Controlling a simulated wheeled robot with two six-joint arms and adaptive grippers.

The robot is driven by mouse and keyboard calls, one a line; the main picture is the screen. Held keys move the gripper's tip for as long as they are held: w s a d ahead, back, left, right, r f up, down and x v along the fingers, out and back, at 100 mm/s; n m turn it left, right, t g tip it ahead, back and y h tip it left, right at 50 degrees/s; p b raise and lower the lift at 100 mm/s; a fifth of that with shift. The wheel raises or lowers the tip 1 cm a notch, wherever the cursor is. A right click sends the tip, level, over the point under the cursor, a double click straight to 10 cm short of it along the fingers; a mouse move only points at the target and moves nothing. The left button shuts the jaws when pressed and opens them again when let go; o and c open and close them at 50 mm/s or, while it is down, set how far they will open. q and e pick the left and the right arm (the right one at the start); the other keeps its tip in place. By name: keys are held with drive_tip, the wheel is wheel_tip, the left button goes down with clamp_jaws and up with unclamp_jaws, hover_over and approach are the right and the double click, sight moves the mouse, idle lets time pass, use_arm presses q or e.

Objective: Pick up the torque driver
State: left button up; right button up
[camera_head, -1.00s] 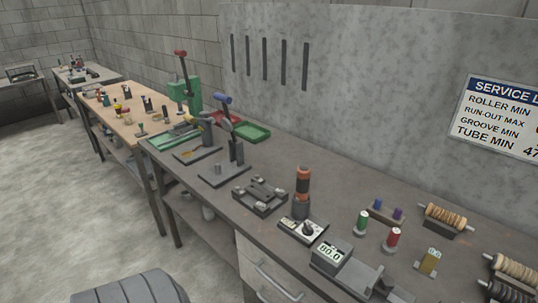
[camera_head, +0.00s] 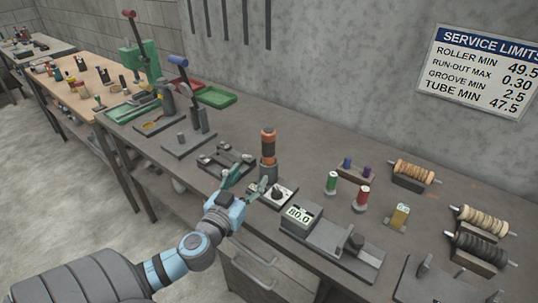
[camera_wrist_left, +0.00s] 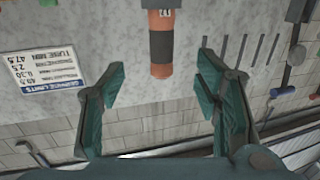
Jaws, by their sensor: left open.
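The torque driver (camera_head: 268,143), with an orange and black handle, stands upright in a dark holder on the grey bench. In the left wrist view the driver (camera_wrist_left: 160,42) hangs from the top edge, between and beyond the fingers. My left gripper (camera_head: 246,183) is open and empty, its fingers just in front of the driver and apart from it. In the left wrist view the gripper (camera_wrist_left: 161,82) shows its two teal fingers spread wide. My right gripper is out of view.
A small box with a knob (camera_head: 281,196) sits right by the driver. A dark fixture (camera_head: 226,160) is to its left. A gauge reading 80.0 (camera_head: 299,214), green and red spools (camera_head: 332,182) and rollers (camera_head: 413,173) stand to the right. The bench behind the driver is clear.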

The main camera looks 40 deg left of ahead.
sight(265, 151)
use_arm(q)
drive_tip(key=p+x, duration=0.1)
drive_tip(key=x, duration=0.3)
drive_tip(key=p+x, duration=0.1)
drive_tip(key=x, duration=0.3)
drive_tip(key=p+x, duration=0.1)
drive_tip(key=x, duration=0.4)
drive_tip(key=shift+a+r, duration=0.25)
drive_tip(key=shift+w+f, duration=0.15)
drive_tip(key=shift+w, duration=0.35)
clamp_jaws()
